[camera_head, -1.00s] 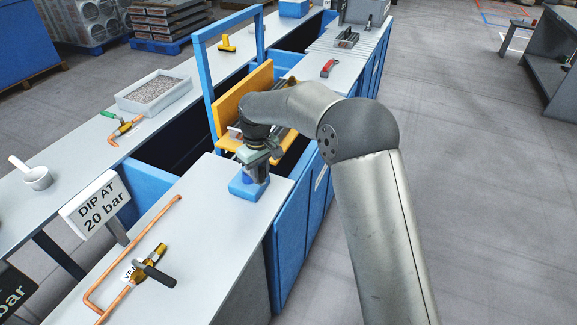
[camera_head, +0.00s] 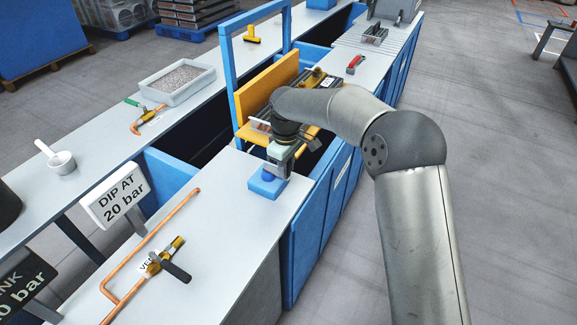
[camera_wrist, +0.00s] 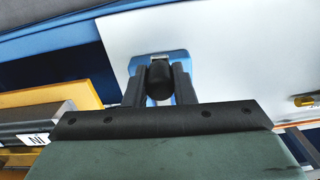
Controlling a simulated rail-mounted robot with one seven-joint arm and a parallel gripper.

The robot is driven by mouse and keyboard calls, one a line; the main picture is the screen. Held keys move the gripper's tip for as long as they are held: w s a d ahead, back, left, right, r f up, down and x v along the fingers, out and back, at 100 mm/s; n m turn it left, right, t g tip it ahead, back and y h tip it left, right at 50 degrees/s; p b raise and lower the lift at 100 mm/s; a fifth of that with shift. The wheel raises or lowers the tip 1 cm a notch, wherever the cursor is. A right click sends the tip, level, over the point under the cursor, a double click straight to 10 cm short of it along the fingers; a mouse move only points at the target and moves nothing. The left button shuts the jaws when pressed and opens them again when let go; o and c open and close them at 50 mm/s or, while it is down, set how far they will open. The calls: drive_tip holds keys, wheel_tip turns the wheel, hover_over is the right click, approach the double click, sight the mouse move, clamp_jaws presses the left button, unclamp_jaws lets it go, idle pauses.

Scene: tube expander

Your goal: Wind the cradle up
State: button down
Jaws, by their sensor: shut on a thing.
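The yellow cradle (camera_head: 265,88) stands within a blue upright frame (camera_head: 229,75), with metal parts lying on it, partly hidden by my arm. A blue block (camera_head: 266,186) sits on the white bench top in front of it. My gripper (camera_head: 270,171) is just above this block, shut on a dark rounded knob (camera_wrist: 160,80). In the wrist view the knob sits between both fingers, with the blue block (camera_wrist: 181,62) behind it. In the wrist view an edge of the cradle (camera_wrist: 80,95) shows at the left.
Open floor lies to the right.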

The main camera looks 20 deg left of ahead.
drive_tip(key=shift+w+r, duration=0.1)
drive_tip(key=c, duration=1.2)
unclamp_jaws()
wheel_tip(320, 180, up, 17)
drive_tip(key=shift+r+b, duration=0.2)
drive_tip(key=shift+b, duration=0.2)
